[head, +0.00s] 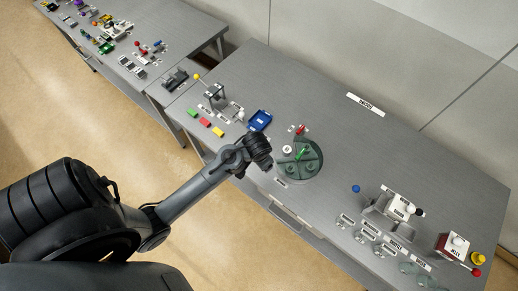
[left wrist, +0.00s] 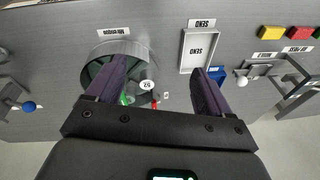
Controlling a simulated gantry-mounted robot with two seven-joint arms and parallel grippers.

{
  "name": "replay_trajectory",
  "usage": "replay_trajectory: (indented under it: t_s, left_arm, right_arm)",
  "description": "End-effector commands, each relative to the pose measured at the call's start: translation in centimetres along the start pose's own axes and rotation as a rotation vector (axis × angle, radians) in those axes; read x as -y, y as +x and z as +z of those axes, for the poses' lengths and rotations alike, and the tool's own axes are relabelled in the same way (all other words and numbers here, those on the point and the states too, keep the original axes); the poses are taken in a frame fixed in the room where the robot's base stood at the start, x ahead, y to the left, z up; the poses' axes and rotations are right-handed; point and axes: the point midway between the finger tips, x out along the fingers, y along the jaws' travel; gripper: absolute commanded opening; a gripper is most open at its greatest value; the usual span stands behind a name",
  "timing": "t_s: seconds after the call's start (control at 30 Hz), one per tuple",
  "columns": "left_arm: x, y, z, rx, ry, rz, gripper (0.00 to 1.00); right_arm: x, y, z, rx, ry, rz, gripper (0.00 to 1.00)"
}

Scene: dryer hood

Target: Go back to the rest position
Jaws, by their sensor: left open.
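My left arm reaches in from the left in the head view. Its gripper (head: 262,150) is above the front part of the grey table (head: 330,110), just left of a round green sectioned dish (head: 313,168). In the left wrist view the two purple fingers of my left gripper (left wrist: 157,82) are spread wide apart, with nothing held between them. The round dish (left wrist: 95,52) is beyond the left finger and partly hidden by it. A white tray marked SEND (left wrist: 183,52) is beyond the right finger. My right gripper is in neither view.
A blue tray (head: 260,121) and green, red and yellow blocks (head: 205,122) lie left of the dish. A white device (head: 402,206) and a red-and-white box (head: 455,246) stand at the right. Another table (head: 170,40) with small items is at the upper left.

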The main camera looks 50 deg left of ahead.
Motion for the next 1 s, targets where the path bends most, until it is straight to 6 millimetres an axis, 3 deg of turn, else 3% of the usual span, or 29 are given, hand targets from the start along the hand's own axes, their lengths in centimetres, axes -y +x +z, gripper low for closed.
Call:
replay_trajectory:
  t_s: [0.67,0.77,0.87,1.0]
  left_arm:
    - [-0.3,-0.5,0.8,-0.002,0.01,0.002,0.81]
    - [-0.4,-0.7,2.5,0.032,0.015,0.003,0.81]
    - [-1.0,-1.9,5.6,0.079,0.036,0.009,0.81]
    - [-2.8,-7.8,9.5,0.073,0.063,0.037,0.81]
  right_arm:
    - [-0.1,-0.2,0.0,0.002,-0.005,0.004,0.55]
    - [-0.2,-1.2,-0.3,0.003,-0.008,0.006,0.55]
    - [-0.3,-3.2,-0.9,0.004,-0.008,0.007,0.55]
    - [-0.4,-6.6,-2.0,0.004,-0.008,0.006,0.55]
